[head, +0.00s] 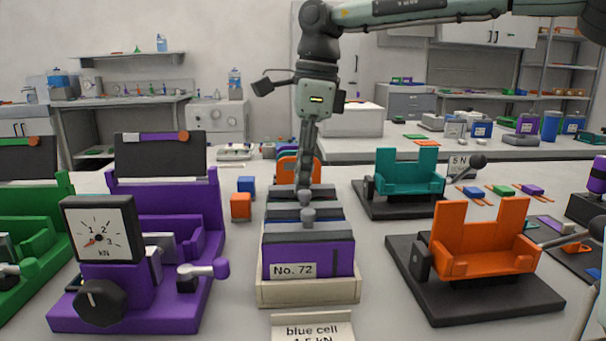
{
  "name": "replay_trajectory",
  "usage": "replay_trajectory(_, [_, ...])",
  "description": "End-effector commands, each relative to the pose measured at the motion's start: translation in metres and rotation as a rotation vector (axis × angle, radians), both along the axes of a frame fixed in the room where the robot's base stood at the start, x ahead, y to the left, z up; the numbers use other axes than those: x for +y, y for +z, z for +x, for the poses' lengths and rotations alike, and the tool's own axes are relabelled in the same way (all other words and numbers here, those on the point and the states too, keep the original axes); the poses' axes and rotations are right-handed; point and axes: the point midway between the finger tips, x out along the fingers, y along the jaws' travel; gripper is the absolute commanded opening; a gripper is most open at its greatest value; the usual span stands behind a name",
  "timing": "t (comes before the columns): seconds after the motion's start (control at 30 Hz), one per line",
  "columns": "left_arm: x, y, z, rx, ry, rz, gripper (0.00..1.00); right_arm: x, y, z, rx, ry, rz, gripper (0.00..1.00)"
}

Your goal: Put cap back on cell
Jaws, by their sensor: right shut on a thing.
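My right gripper (307,180) reaches down from above, its fingers narrow and closed over a row of cells in a cream tray (308,292). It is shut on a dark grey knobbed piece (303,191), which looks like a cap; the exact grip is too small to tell. The front cell (330,258) is purple with a dark top and a "No. 72" label. Blue edges show between the dark tops; the cells behind are mostly hidden. My left gripper is not in view.
A purple press with a kN dial (98,237) stands left of the tray, a green one (32,245) beyond it. Orange (483,245) and teal (409,176) fixtures stand right. Orange (241,206) and blue (245,184) blocks lie left. A "blue cell" card (312,328) is in front.

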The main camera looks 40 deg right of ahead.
Motion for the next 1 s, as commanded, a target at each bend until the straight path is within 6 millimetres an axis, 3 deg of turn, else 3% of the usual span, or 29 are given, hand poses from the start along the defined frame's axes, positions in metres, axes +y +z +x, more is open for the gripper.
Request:
replay_trajectory(0.1, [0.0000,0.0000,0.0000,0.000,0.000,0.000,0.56,0.0001,0.0001,0.0000,0.000,0.000,0.000,0.03])
replay_trajectory(0.13, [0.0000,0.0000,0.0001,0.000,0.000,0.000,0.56,0.0001,0.0001,0.0000,0.000,0.000,0.000,0.22])
replay_trajectory(0.3, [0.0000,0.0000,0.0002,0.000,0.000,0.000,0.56,0.0000,0.0001,0.0001,0.000,0.000,0.000,0.43])
replay_trajectory(0.53, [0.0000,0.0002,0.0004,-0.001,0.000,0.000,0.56,0.0000,0.0001,0.0001,0.000,0.000,0.000,0.45])
replay_trajectory(0.7, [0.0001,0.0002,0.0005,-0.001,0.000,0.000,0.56,0.0000,0.0001,0.0001,0.000,0.000,0.000,0.64])
replay_trajectory(1.0, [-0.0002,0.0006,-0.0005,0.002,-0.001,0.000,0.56,0.0001,0.0015,0.0001,0.000,0.000,0.000,0.64])
